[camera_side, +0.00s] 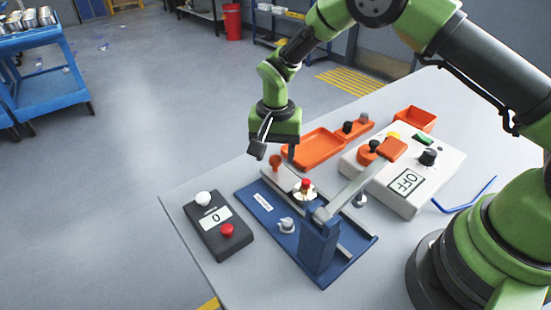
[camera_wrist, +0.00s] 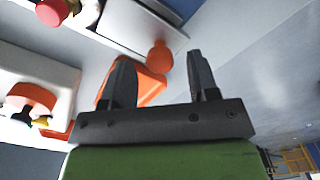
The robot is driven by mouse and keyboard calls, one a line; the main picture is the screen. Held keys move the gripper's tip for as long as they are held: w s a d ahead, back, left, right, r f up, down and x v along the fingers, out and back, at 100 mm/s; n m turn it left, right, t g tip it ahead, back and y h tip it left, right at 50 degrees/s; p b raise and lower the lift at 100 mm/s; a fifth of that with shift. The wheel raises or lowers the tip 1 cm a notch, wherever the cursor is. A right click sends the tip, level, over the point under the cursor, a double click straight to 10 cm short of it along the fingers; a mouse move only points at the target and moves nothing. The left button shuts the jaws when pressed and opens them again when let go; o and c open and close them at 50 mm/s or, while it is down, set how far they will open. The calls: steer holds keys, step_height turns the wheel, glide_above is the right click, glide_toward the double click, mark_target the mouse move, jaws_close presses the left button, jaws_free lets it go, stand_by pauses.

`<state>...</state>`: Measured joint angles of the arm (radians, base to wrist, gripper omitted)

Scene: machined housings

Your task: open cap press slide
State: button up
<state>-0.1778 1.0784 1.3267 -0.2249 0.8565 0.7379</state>
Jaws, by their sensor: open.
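A blue press base (camera_side: 265,215) stands on the table, with a metal slide rail along it. An orange knob (camera_side: 275,162) stands at the rail's far end; it also shows in the wrist view (camera_wrist: 160,56) between my fingertips' directions. A red-topped part (camera_side: 305,187) on a pale round seat sits mid-rail; its red top shows in the wrist view (camera_wrist: 52,12). The press lever ends in an orange handle (camera_side: 392,149), raised to the right. My gripper (camera_side: 274,153) is open and empty above the knob end; I cannot tell the exact gap. It also shows in the wrist view (camera_wrist: 162,68).
A dark counter box (camera_side: 218,226) reading 0 lies left of the press. A white box (camera_side: 415,180) marked OFF stands right. An orange tray (camera_side: 313,149) and a smaller orange bin (camera_side: 415,118) lie behind. The table's front left is clear.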

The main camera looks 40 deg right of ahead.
step_height(320, 180, up, 7)
steer(key=shift+r, duration=0.15)
steer(key=shift+r, duration=0.2)
step_height(320, 180, up, 7)
steer(key=t, duration=0.1)
glide_above(287, 173)
steer(key=s+d+r+n+t+y, duration=0.1)
steer(key=s+d+r+n+t, duration=0.1)
steer(key=s+r, duration=0.6)
steer(key=s+d+r+n+t+y, duration=0.1)
steer(key=s+r+n+t, duration=0.2)
steer(key=s, duration=1.1)
steer(key=shift+r+t, duration=0.15)
steer(key=shift+t, duration=0.45)
